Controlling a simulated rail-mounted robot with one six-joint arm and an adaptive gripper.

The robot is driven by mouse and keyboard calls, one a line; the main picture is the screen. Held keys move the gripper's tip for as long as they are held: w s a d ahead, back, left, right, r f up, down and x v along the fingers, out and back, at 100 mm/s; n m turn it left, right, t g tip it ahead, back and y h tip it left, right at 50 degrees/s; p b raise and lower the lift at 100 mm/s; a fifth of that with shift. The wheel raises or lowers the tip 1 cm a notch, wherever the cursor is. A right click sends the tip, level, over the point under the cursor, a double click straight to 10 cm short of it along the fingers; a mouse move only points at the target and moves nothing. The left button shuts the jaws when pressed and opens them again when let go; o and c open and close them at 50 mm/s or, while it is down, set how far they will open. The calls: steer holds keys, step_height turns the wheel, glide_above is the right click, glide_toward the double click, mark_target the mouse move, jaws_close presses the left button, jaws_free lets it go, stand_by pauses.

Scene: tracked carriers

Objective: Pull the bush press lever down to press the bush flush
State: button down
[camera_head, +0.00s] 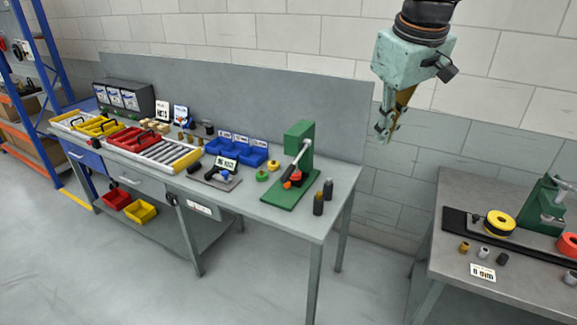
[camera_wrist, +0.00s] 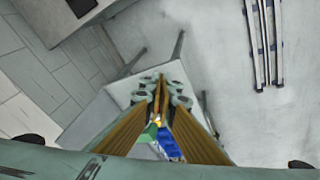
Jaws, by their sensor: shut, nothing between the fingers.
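A green press (camera_head: 300,142) stands on a green base near the right end of the long grey bench. Its grey lever (camera_head: 299,160) slants down to the left and ends in an orange-red grip (camera_head: 287,184). A red round part sits low at the press; whether a bush is in it, I cannot tell. My gripper (camera_head: 384,136) hangs in the air to the right of the press and higher in the picture, apart from it. Its fingers are shut and empty, also in the wrist view (camera_wrist: 160,80). In the wrist view, small green and blue patches show between the finger bars.
Dark cylinders (camera_head: 318,203) stand just right of the press base. Blue bins (camera_head: 252,155) and a red tray (camera_head: 128,141) lie to its left. A second grey table (camera_head: 461,195) at right carries another green fixture (camera_head: 549,205) and a yellow ring (camera_head: 499,222). A gap separates the tables.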

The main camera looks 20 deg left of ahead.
steer(key=w+a+f+n+p, duration=0.25)
steer(key=w+a+f, duration=0.25)
steer(key=w+a, duration=0.55)
steer(key=n, duration=0.4)
glide_above(288, 172)
steer(key=s+d, duration=0.3)
steer(key=s, duration=0.1)
step_height(288, 172, down, 10)
steer(key=shift+a+g+y+p, duration=0.2)
steer(key=shift+g+y+p, duration=0.1)
steer(key=shift+p, duration=0.1)
steer(key=shift+s, duration=0.1)
steer(key=shift+x, duration=6.8)
steer(key=shift+f, duration=0.2)
steer(key=shift+f+b, duration=0.3)
steer(key=shift+f, duration=0.25)
